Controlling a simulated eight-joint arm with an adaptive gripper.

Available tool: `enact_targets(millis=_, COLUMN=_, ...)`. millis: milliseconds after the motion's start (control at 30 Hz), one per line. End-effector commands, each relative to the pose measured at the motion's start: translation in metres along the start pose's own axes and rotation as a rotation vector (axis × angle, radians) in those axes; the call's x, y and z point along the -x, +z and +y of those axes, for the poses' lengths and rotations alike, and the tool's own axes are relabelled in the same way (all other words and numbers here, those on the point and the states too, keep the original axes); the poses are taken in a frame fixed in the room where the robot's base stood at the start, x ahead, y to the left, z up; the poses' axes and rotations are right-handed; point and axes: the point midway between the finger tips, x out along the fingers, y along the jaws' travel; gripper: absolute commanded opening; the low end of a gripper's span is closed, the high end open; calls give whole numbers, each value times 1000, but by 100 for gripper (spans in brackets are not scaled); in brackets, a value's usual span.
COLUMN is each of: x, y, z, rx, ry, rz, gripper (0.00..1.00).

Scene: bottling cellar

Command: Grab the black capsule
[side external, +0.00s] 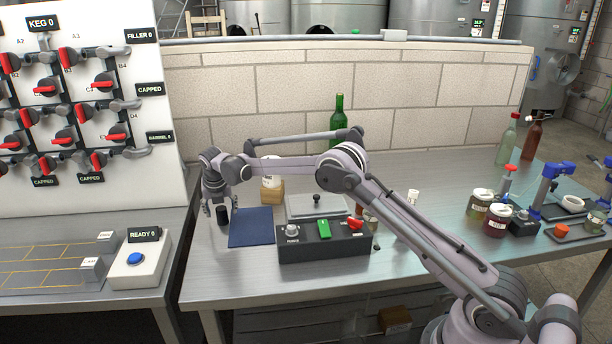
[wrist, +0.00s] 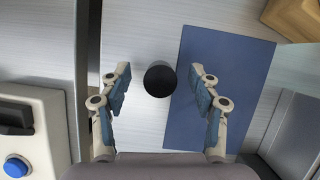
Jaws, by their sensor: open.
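The black capsule (wrist: 159,81) shows as a dark round top in the wrist view, on the pale metal table beside the left edge of a blue mat (wrist: 222,90). In the side view the black capsule (side external: 223,215) stands upright on the table, left of the blue mat (side external: 251,227). My gripper (wrist: 160,84) is open, with one finger to the left of the capsule and one to the right, the right finger over the mat's edge. In the side view my gripper (side external: 220,207) points down over the capsule. A gap shows on each side of it.
A control box (side external: 323,239) with a green switch and a red knob stands right of the mat. A wooden block (side external: 270,191) is behind the mat. A button box (side external: 139,261) with a blue button sits left, across a gap between tables. A green bottle (side external: 339,122) stands farther back.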

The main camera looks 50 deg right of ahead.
Motion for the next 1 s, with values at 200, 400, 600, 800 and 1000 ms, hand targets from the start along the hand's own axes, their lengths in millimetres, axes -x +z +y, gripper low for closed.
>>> enact_targets(millis=200, x=-2, y=0, z=0, rx=0, ry=0, rz=0, gripper=62)
enact_targets(millis=400, x=-2, y=0, z=0, rx=-1, ry=0, rz=0, gripper=37)
enact_targets(millis=600, x=-2, y=0, z=0, rx=-1, ry=0, rz=0, gripper=27)
enact_targets(millis=800, x=-2, y=0, z=0, rx=-1, ry=0, rz=0, gripper=27)
enact_targets(millis=1000, x=5, y=3, z=0, rx=-1, ry=0, rz=0, gripper=27)
